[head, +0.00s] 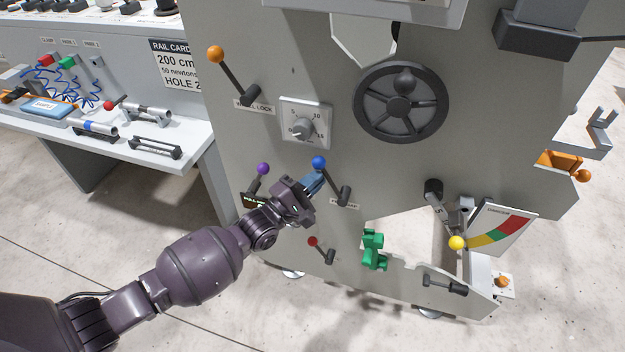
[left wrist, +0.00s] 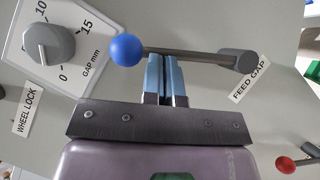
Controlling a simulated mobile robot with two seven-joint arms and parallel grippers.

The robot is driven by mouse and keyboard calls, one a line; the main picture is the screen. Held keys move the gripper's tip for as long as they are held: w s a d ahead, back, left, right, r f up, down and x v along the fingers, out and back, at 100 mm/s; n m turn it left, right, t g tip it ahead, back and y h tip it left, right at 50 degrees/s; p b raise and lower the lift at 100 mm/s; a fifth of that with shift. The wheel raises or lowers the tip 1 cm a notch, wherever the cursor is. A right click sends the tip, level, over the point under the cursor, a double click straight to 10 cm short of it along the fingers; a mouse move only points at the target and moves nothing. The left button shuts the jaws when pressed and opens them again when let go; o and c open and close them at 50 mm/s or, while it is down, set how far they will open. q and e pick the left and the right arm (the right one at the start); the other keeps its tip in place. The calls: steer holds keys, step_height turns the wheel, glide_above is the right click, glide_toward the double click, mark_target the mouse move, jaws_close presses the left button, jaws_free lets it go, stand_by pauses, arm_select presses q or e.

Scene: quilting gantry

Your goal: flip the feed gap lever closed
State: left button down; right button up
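The feed gap lever (head: 333,181) has a blue ball knob and a dark rod. In the head view it slants up and left from its pivot on the grey panel. In the left wrist view the lever (left wrist: 195,53) lies nearly level, ball at left, pivot at right by the FEED GAP label (left wrist: 249,80). My left gripper (head: 316,181) has its blue fingers together, with only a thin dark line between them. The fingertips (left wrist: 166,60) are at the rod beside the ball; I cannot tell whether they touch it. My right gripper is not in view.
Close by are a purple-knobbed lever (head: 263,170), a red-knobbed lever (head: 313,242) and the gap dial (head: 303,128). An orange-knobbed lever (head: 216,55) and a black handwheel (head: 400,103) sit higher. A yellow-knobbed lever (head: 456,242) is at right. A bench (head: 180,135) stands left.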

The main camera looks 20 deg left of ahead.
mark_target(326, 173)
arm_select(q)
steer(key=shift+d+r, duration=0.1)
steer(key=shift+r, duration=0.1)
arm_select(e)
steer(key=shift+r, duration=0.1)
arm_select(q)
steer(key=d+r+m+g+p, duration=0.2)
steer(key=m+p, duration=0.1)
steer(key=shift+w+d+r+m, duration=0.15)
steer(key=shift+w+r+m, duration=0.05)
steer(key=shift+r+m, duration=0.1)
steer(key=d+m+g+y+p, duration=0.3)
steer(key=d+m+p, duration=0.3)
steer(key=shift+d+f, duration=0.35)
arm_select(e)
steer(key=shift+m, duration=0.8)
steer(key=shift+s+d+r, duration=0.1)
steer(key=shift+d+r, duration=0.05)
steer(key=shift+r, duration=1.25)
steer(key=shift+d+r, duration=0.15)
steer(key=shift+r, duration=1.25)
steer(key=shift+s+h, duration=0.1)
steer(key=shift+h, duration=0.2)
arm_select(q)
steer(key=shift+a+p, duration=0.1)
steer(key=shift+p, duration=0.25)
